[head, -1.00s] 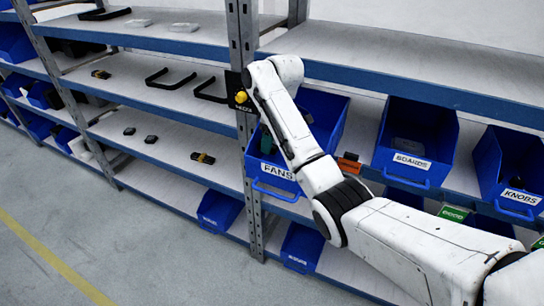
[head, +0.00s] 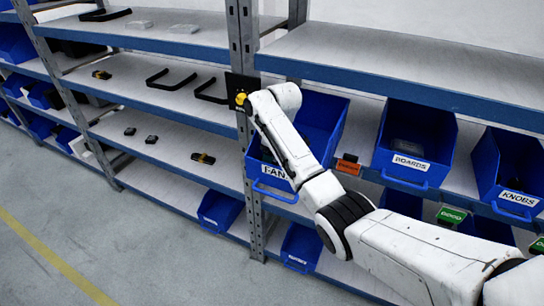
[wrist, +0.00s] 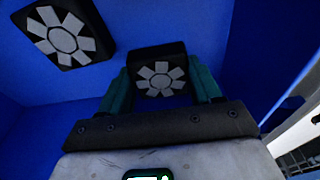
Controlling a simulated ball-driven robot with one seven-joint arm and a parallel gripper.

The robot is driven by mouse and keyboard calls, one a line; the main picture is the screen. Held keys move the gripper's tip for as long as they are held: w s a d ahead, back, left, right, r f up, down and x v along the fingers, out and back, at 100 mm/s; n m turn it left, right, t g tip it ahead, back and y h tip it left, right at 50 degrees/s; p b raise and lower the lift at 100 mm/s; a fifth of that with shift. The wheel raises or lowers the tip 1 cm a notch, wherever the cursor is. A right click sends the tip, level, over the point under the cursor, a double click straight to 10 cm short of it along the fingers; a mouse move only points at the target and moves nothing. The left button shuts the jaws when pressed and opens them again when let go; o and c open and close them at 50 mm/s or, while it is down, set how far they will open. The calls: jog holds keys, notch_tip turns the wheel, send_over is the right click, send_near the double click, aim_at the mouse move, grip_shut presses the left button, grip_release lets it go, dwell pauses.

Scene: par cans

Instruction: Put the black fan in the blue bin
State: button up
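In the wrist view a black fan (wrist: 160,72) with a grey bladed face sits between the two teal fingers of my gripper (wrist: 159,84). The fingers appear to meet its two sides, so my gripper looks shut on it. Blue bin walls surround it. In the head view my arm reaches into the blue bin labelled FANS (head: 327,112) on the middle shelf. The gripper and held fan are hidden there behind my arm. A second black fan (wrist: 62,35) lies against the blue surface at upper left in the wrist view, apart from the gripper.
A steel post (head: 243,60) stands just left of the FANS bin. A blue BOARDS bin (head: 437,125) and a KNOBS bin (head: 519,160) stand to the right. The upper shelf edge (head: 400,92) runs above the bins. Small items lie on the left shelves.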

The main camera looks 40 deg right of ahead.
jog(key=o, duration=0.4)
jog(key=shift+s+d+r, duration=0.1)
jog(key=shift+s+r, duration=0.2)
jog(key=shift+r, duration=1.7)
jog(key=shift+s+d+r, duration=0.1)
jog(key=shift+s+r, duration=0.15)
jog(key=shift+r, duration=1.8)
jog(key=shift+s+d+r, duration=0.1)
jog(key=shift+s+r, duration=0.2)
jog(key=shift+r, duration=1.7)
